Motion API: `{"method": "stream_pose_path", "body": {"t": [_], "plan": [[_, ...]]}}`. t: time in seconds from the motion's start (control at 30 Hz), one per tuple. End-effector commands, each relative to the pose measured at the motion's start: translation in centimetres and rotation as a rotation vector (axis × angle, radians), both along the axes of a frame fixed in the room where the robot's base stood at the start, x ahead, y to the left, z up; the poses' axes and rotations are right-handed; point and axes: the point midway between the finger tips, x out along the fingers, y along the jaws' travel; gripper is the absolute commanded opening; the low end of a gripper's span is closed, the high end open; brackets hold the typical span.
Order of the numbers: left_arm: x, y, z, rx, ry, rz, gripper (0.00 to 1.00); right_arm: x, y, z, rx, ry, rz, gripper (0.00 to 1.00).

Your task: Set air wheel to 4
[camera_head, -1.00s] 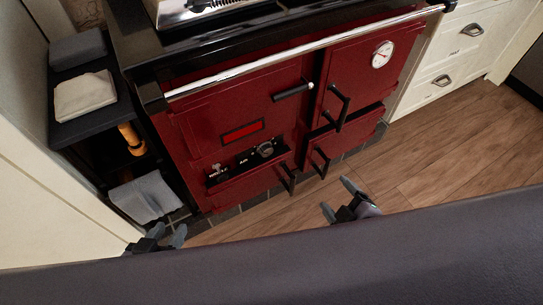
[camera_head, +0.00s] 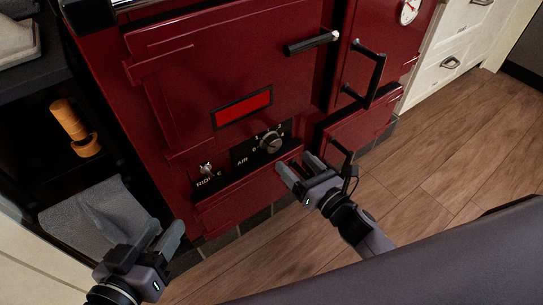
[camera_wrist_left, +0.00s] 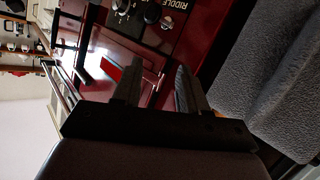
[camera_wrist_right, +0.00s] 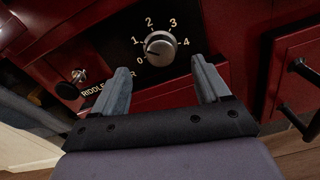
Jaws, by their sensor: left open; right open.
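The air wheel (camera_head: 271,142) is a round grey knob on a black plate low on the red range front. In the right wrist view the air wheel (camera_wrist_right: 161,47) has the numbers 0 to 4 around it, and its dark mark appears to point near 0. My right gripper (camera_head: 298,168) is open and empty, just below and right of the wheel. In its wrist view its fingers (camera_wrist_right: 162,74) stand below the wheel on either side, apart from it. My left gripper (camera_head: 162,238) is open and empty, low at the left, away from the wheel.
A riddle knob (camera_head: 206,169) sits left of the wheel. Black door handles (camera_head: 364,75) stick out at the right of the range (camera_head: 180,85). A grey cloth (camera_head: 95,215) hangs near my left gripper. Wooden floor (camera_head: 440,150) is clear at the right.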

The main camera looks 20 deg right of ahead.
Motion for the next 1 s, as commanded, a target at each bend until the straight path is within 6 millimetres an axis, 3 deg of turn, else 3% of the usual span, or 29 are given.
{"method": "stream_pose_path", "body": {"t": [0.03, 0.27, 0.7, 1.0], "plan": [[0.0, -0.1, -0.7, -0.004, -0.005, -0.005, 0.43, 0.2, 0.1, -0.8, -0.038, -0.020, 0.007, 0.76], [-0.1, -0.2, -0.6, -0.004, -0.017, -0.008, 0.43, 1.2, 0.5, -0.9, -0.099, -0.055, 0.019, 0.76], [-0.3, 0.7, -0.7, 0.048, -0.081, 0.008, 0.43, 6.2, 2.3, -0.9, -0.095, -0.051, 0.017, 0.76], [-0.3, 0.9, -0.4, 0.058, -0.102, 0.012, 0.43, 7.2, 2.7, -0.8, -0.095, -0.048, 0.018, 0.76]]}}
